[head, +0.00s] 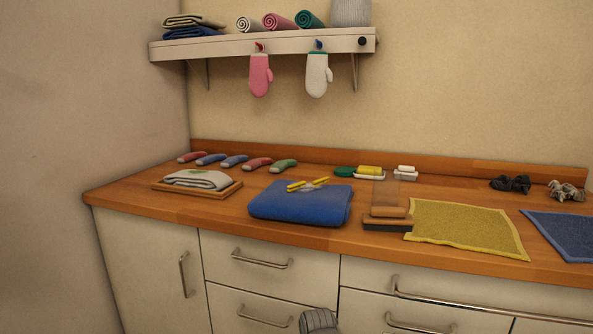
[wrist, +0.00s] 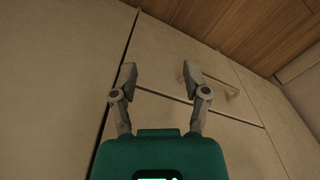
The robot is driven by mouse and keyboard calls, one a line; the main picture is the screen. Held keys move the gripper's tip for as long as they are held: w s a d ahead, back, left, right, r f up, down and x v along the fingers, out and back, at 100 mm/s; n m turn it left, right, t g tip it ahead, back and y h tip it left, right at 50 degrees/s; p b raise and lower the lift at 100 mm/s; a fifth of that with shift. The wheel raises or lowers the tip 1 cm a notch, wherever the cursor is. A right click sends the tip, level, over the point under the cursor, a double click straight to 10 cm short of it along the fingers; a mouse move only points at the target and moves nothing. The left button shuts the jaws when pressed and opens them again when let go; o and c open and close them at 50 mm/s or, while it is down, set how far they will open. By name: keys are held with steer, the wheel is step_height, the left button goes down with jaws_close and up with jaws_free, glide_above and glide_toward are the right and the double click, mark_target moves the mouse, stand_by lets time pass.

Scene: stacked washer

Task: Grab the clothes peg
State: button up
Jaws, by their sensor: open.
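A yellow clothes peg (head: 308,184), with a grey metal middle, lies on top of the folded blue towel (head: 300,206) on the wooden counter. The peg does not show in the wrist view. My gripper (wrist: 160,74) is open and empty, with its two fingers spread in front of pale cabinet fronts.
A tray (head: 170,187) with a folded cloth stands left of the towel. A brush (head: 388,224) and a yellow mat (head: 466,227) lie to its right. Several rolled socks are behind. Drawer handles (head: 262,262) protrude below the counter edge. A shelf (head: 260,44) hangs above.

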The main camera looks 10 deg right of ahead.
step_height(320, 180, up, 3)
steer(key=shift+f+p, duration=0.2)
steer(key=shift+p, duration=0.55)
steer(key=shift+a, duration=0.15)
